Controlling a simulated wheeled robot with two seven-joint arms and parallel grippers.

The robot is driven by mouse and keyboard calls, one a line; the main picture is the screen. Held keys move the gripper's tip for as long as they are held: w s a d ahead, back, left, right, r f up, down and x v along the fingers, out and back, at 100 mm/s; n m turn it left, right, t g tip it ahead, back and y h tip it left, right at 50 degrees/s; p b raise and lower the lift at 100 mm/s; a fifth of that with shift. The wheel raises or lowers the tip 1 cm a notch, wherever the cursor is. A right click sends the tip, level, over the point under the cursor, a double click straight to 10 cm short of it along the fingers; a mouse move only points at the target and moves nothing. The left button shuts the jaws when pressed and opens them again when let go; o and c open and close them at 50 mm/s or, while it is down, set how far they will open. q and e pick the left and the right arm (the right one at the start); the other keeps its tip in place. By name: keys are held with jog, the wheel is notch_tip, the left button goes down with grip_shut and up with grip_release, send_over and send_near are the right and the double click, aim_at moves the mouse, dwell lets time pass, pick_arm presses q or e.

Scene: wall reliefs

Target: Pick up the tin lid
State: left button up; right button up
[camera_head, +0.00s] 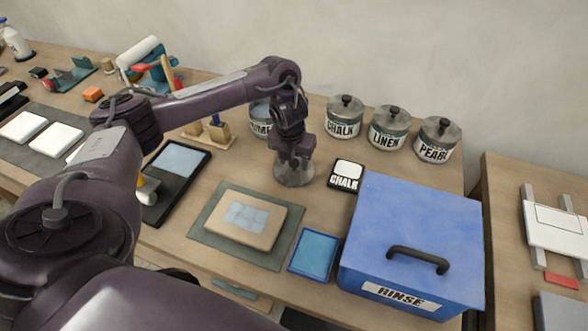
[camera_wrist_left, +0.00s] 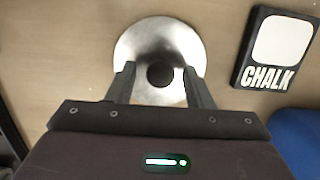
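The tin lid (camera_wrist_left: 160,48) is a round, shiny metal disc with a dark knob (camera_wrist_left: 160,75) at its centre. It lies flat on the wooden table; in the head view the lid (camera_head: 294,176) shows below my left gripper (camera_head: 293,160), which hides part of it. My left gripper points down over the lid. In the left wrist view its two fingers are spread on either side of the knob, with a gap on each side. Whether the fingertips touch the lid's top cannot be told. My right gripper is in neither view.
Lidded tins labelled CHALK (camera_head: 343,118), LINEN (camera_head: 389,128) and PEARL (camera_head: 437,140) stand behind. Another tin (camera_head: 260,118) is partly hidden by my left arm. A CHALK card (camera_head: 346,175) lies right of the lid; a blue RINSE box (camera_head: 415,240) stands at front right.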

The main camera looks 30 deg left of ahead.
pick_arm(q)
jog(key=c, duration=0.9)
